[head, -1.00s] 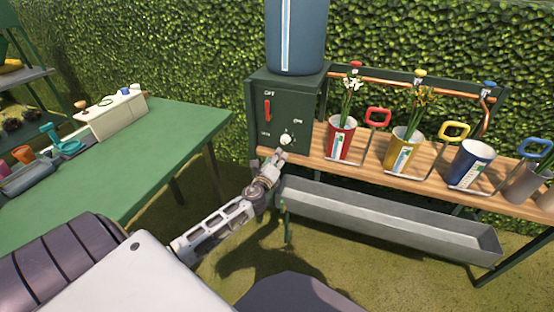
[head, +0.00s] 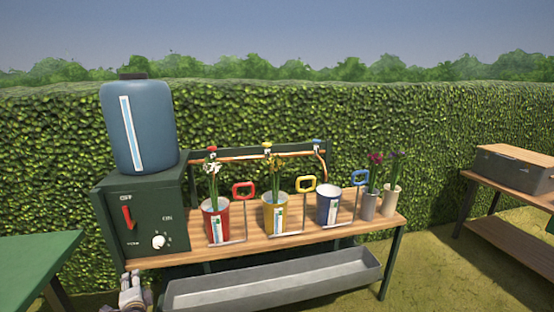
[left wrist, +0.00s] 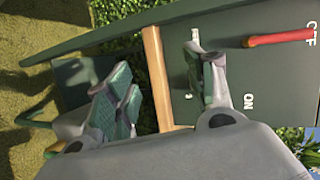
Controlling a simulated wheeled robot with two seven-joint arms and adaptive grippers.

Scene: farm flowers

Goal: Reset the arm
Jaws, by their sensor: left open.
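My left gripper (head: 133,290) shows at the bottom left of the head view, below the front of the dark green control box (head: 150,205). One finger overlaps the box face in that view. The box carries a red lever (head: 127,217), which also shows in the left wrist view (left wrist: 280,38), and a white knob (head: 158,241). Most of my left arm is cut off by the frame. My right gripper is out of view.
A blue tank (head: 138,125) stands on the box. Red (head: 216,222), yellow (head: 276,214) and blue (head: 328,205) pots stand along the wooden bench (head: 260,243). A grey trough (head: 270,281) is below. A green table (head: 35,258) is at left; a wooden table (head: 505,185) is at right.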

